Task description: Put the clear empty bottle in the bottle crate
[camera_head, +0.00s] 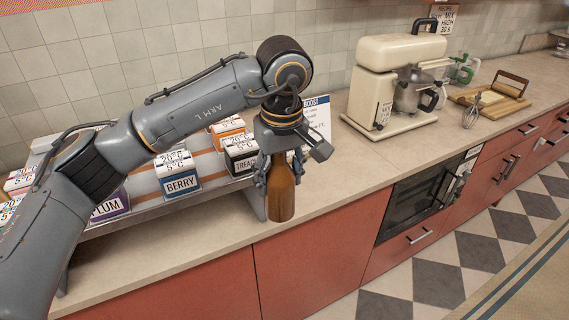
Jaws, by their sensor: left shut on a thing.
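My left gripper (279,170) points down and is shut on a brown bottle (281,198), gripping its upper part. The bottle hangs upright, and its lower end shows against the front edge of the counter. The gripper hides the bottle's top. No clear bottle and no bottle crate show in this view. My right gripper is not in view.
A cream stand mixer (385,75) stands to the right. An oven (415,200) sits below.

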